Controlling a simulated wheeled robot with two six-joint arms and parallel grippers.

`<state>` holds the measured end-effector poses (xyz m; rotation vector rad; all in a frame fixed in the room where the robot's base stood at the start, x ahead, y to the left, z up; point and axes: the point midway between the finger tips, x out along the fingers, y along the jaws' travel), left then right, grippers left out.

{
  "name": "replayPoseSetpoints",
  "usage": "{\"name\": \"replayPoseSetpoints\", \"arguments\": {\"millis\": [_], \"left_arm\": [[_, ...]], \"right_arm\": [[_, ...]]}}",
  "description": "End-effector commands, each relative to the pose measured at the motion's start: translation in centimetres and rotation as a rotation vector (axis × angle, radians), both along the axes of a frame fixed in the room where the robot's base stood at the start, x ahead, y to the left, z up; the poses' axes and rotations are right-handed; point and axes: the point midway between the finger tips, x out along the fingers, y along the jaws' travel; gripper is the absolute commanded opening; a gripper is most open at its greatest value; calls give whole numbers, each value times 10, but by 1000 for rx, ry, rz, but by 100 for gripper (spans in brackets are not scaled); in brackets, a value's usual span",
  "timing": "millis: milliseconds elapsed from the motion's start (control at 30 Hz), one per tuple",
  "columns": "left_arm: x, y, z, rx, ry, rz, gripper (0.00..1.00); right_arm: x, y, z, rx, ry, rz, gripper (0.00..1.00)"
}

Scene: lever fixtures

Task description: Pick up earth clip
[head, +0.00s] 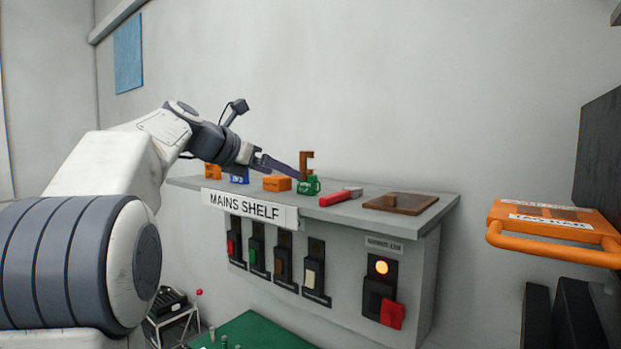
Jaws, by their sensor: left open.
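A small green piece (309,187) with pale lettering too small to read sits on the shelf top. A brown upright part (306,161) stands right behind or on it; I cannot tell if they are joined. The green piece looks the likeliest earth clip, but I cannot read its label to be sure. My left gripper (296,175) is open, reaching in from the left with its fingertips right beside the green piece and the brown part. Whether the fingers touch either one is hard to see. My right gripper is out of view.
The grey shelf (345,211) carries orange blocks (277,183), a blue item (240,178), a red-handled tool (340,197) and a brown plate (401,203). Several switches and a lit lamp (381,267) are on its front. An orange handled object (553,222) is at right.

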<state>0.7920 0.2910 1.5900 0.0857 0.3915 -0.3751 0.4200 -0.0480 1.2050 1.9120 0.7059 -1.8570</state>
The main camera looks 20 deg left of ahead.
Motion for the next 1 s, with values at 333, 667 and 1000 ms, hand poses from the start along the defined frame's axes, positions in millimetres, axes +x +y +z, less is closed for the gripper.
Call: {"name": "replayPoseSetpoints", "arguments": {"millis": [333,667,1000], "left_arm": [[41,-19,-14,-14,1,-1,98],[68,-33,-30,-13,3,0,98],[88,-39,-42,-11,-2,4,98]], "right_arm": [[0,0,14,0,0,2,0],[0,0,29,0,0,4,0],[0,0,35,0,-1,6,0]]}}
